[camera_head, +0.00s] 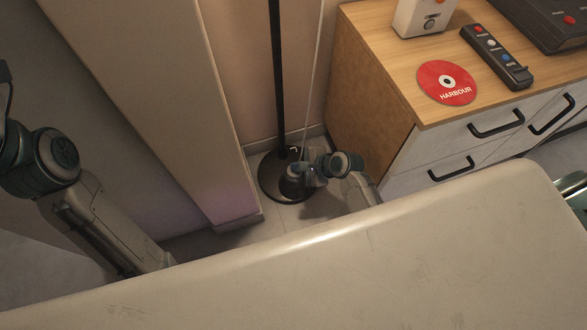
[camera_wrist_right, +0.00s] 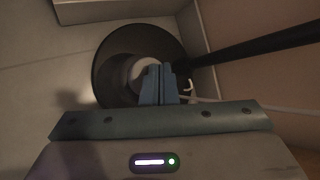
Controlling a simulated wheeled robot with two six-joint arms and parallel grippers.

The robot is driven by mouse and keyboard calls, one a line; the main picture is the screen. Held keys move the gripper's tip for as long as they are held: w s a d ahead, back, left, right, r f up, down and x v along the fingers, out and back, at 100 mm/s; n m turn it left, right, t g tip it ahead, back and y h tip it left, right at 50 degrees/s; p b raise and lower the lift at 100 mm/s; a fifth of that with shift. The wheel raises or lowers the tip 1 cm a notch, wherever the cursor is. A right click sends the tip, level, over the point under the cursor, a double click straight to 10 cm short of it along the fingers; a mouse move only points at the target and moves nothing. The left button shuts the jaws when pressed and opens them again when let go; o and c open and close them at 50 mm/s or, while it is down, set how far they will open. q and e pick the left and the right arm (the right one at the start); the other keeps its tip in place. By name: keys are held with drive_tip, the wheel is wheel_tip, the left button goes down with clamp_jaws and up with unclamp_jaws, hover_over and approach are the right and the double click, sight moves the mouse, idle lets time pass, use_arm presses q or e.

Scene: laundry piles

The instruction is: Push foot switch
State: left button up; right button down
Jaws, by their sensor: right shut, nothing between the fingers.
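The floor lamp's round black base (camera_head: 270,183) stands on the floor between the wall column and the wooden cabinet. In the right wrist view the base (camera_wrist_right: 112,65) shows from above. A small round pale disc, which looks like the foot switch (camera_wrist_right: 141,72), lies on the base, partly hidden behind my fingers. My right gripper (camera_head: 297,169) is low over the base. In the right wrist view its blue fingers (camera_wrist_right: 158,70) are shut and empty, overlapping the disc; I cannot tell whether they touch it. My left arm shows at left, but its gripper is not visible.
The black lamp pole (camera_head: 278,75) rises from the base, with a thin pale cord (camera_head: 314,75) beside it. The wooden cabinet (camera_head: 365,95) is close on the right, holding a red disc (camera_head: 446,82) and a remote (camera_head: 496,56). The pale column (camera_head: 165,100) is close on the left.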

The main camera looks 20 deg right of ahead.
idle(0.5)
drive_tip(key=shift+f+p, duration=0.3)
drive_tip(key=shift+f, duration=0.15)
drive_tip(key=shift+r+p, duration=0.4)
drive_tip(key=shift+p, duration=0.5)
wheel_tip(320, 180, up, 6)
drive_tip(key=p, duration=0.7)
drive_tip(key=shift+r, duration=0.1)
